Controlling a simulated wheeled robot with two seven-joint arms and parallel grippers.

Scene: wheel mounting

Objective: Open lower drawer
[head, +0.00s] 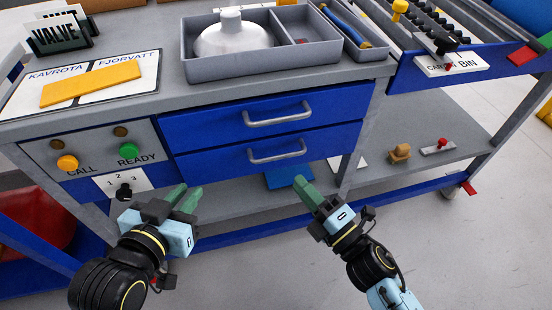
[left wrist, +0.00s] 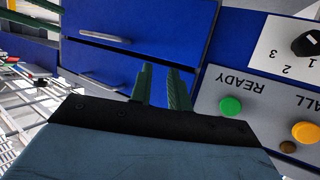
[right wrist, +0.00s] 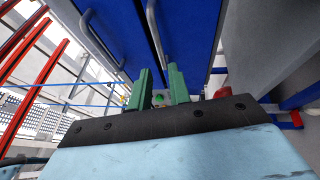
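The lower drawer (head: 205,162) is a blue front with a grey bar handle (head: 276,155), directly under the upper drawer (head: 205,128) and its handle (head: 277,117). Both drawers look shut. My left gripper (head: 184,198) is open and empty, in front of the bench and left of the lower handle. In the left wrist view its green fingers (left wrist: 161,85) stand a small gap apart. My right gripper (head: 303,187) is open and empty, below and slightly right of the lower handle, not touching it. The lower handle also shows in the right wrist view (right wrist: 158,35), ahead of the parted fingers (right wrist: 160,85).
A control panel with an orange button (head: 67,163), a green button (head: 128,151) and a black knob (head: 124,191) is left of the drawers. The grey lower shelf (head: 420,130) holds small parts at right. A grey tray (head: 265,62) with a white part sits on top.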

